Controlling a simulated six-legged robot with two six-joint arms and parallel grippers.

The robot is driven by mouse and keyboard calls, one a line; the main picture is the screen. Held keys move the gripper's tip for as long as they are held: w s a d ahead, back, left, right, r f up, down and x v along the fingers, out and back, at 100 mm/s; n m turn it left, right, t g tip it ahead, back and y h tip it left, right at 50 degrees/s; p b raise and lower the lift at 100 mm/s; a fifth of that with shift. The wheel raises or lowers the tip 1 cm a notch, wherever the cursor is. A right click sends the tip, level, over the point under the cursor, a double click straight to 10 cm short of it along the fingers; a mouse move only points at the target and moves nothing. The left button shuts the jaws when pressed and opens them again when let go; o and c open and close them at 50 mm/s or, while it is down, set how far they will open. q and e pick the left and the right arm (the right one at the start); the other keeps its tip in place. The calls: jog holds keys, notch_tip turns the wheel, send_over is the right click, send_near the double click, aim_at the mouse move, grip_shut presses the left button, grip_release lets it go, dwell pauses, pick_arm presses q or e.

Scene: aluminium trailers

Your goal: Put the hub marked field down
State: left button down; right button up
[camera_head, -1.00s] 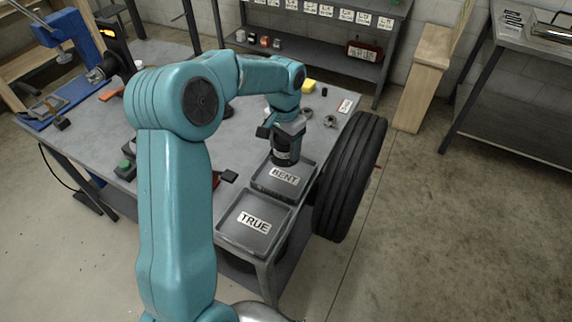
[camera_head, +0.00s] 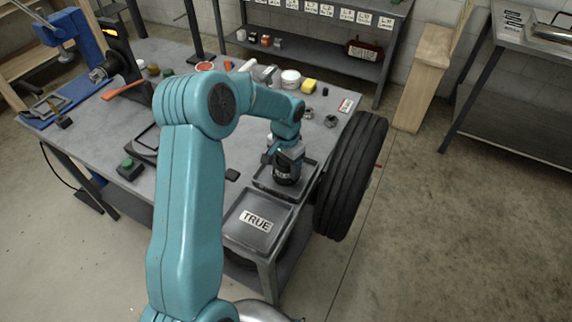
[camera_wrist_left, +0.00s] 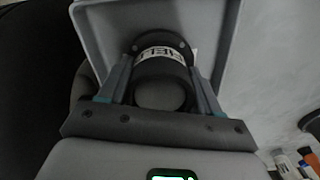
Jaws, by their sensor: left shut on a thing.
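The hub (camera_head: 287,176) is a dark cylinder with a pale band around it. In the left wrist view the hub (camera_wrist_left: 163,62) shows upside-down lettering that looks like FIELD and a wider dark flange. My left gripper (camera_head: 287,158) is shut on it, one finger on each side, in the left wrist view (camera_wrist_left: 160,80) too. The hub is upright over the far grey tray (camera_head: 268,189), whose BENT label it now hides. I cannot tell whether it touches the tray floor. The near tray, labelled TRUE (camera_head: 256,222), is empty. My right gripper is not in view.
A black tyre (camera_head: 350,178) stands at the table's right edge, close to the trays. A green-buttoned box (camera_head: 130,169) sits left on the grey table (camera_head: 192,188).

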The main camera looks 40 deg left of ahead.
pick_arm(q)
jog(key=shift+c, duration=1)
grip_release()
jog(key=shift+r, duration=0.1)
notch_tip(320, 180, up, 12)
jog(key=shift+b, duration=0.45)
